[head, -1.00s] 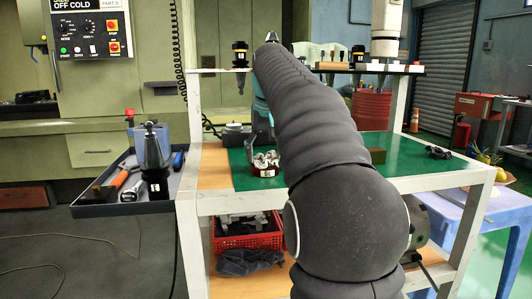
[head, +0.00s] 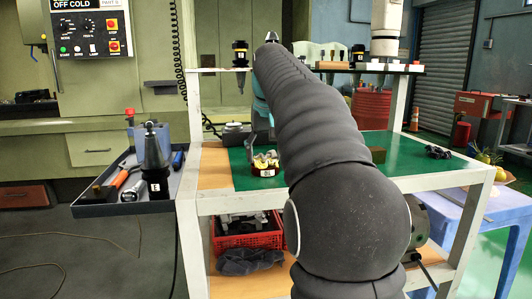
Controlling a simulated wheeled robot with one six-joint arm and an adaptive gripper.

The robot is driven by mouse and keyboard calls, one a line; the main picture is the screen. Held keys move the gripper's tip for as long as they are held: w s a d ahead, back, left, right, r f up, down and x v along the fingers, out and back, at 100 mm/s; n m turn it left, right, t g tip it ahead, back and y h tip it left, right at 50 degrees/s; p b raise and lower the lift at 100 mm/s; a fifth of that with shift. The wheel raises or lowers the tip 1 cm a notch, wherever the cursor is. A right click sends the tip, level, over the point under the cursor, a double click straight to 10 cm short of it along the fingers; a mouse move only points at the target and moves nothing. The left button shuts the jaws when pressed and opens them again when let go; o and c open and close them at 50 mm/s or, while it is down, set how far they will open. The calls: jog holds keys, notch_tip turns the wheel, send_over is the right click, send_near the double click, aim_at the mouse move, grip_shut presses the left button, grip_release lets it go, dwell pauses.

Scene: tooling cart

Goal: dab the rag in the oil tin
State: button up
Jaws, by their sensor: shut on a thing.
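A low dark red tin (head: 268,172) with a pale label stands on the green top of the cart, just left of my arm. Lumpy yellow and cream stuff (head: 264,160) shows at its top; I cannot tell whether this is the rag. A dark crumpled cloth (head: 438,152) lies at the right of the green top. My black-sleeved arm reaches over the cart and covers its middle.
The white-framed cart (head: 330,196) has an upper rack with tool holders. A dark tray (head: 122,209) of tools juts out left. A red crate (head: 247,239) sits below.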

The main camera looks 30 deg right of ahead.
aim_at(266, 154)
jog(key=shift+r+p, duration=0.45)
jog(key=shift+r, duration=3)
